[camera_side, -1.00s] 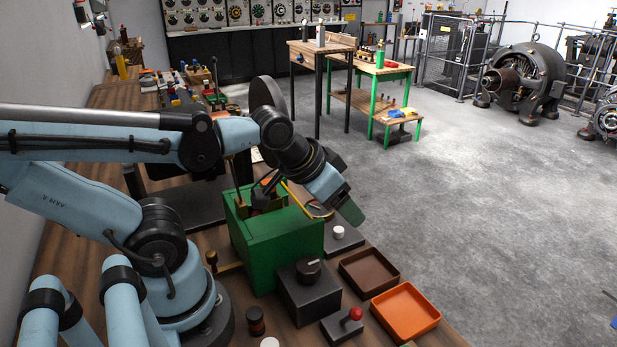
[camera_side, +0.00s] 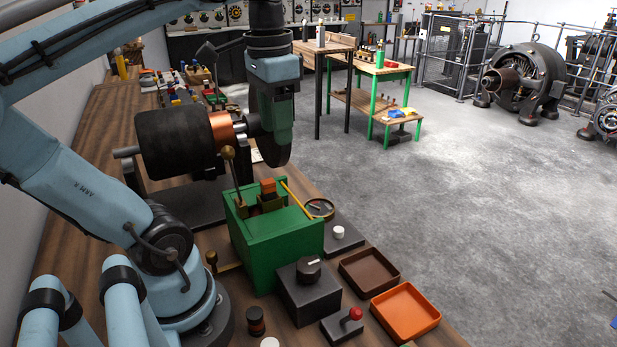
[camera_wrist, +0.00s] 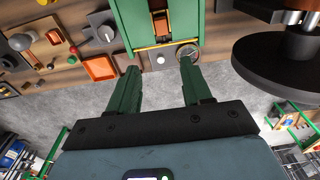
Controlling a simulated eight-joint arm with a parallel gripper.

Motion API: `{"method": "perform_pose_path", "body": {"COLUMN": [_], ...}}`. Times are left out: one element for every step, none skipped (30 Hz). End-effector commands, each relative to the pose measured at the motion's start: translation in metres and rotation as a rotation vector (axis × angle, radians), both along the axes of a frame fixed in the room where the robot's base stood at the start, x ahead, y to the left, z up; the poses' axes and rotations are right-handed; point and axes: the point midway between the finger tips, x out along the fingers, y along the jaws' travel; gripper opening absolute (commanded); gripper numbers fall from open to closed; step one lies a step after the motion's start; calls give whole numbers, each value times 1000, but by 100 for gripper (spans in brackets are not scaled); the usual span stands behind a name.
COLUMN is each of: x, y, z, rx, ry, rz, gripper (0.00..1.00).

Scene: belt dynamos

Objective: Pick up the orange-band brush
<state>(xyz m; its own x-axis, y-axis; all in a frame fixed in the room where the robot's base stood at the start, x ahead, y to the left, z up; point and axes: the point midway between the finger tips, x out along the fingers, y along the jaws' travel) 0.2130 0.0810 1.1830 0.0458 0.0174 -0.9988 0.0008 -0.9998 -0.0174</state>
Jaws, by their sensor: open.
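A small orange block (camera_side: 268,187), which looks like the orange-band brush, sits in a brass holder (camera_side: 270,203) on top of the green box (camera_side: 275,250). My gripper (camera_side: 278,150) hangs pointing down, above and behind the box in the side view, apart from the block. In the wrist view its two green fingers (camera_wrist: 159,70) are spread wide with nothing between them.
A dark drum with a copper end (camera_side: 180,142) stands left of my gripper. A brass lever (camera_side: 229,165) rises beside the holder. A yellow pencil-like rod (camera_side: 298,200) lies along the box edge. Brown (camera_side: 369,270) and orange trays (camera_side: 405,311) sit at the front right.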

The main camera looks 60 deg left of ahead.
Motion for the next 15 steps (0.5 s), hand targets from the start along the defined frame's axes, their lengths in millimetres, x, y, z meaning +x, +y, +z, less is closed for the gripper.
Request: {"method": "perform_pose_path", "body": {"x": [-5, -8, -10, -11, -12, -12, -12, -12, -12, -12, -12, -12, -12, -12, -12], "y": [2, 3, 3, 3, 3, 3, 3, 3, 3, 3, 3, 3, 3, 3, 3], "z": [7, 10, 11, 11, 9, 5, 1, -3, -10, -15, -20, -27, -31, -36, -41], "rx": [-8, -12, -16, -17, -18, -19, -19, -19, -18, -18, -18, -18, -18, -18, -18], "ry": [22, 33, 41, 45, 48, 49, 49, 49, 48, 48, 48, 47, 47, 47, 47], "rz": [3, 2, 1, 1, 0, -1, -1, -1, -1, -1, -1, -1, -1, -1, -1], "gripper": [49, 49, 49, 49, 49, 49, 49, 49, 49, 49, 49, 49, 49, 49, 49]}}
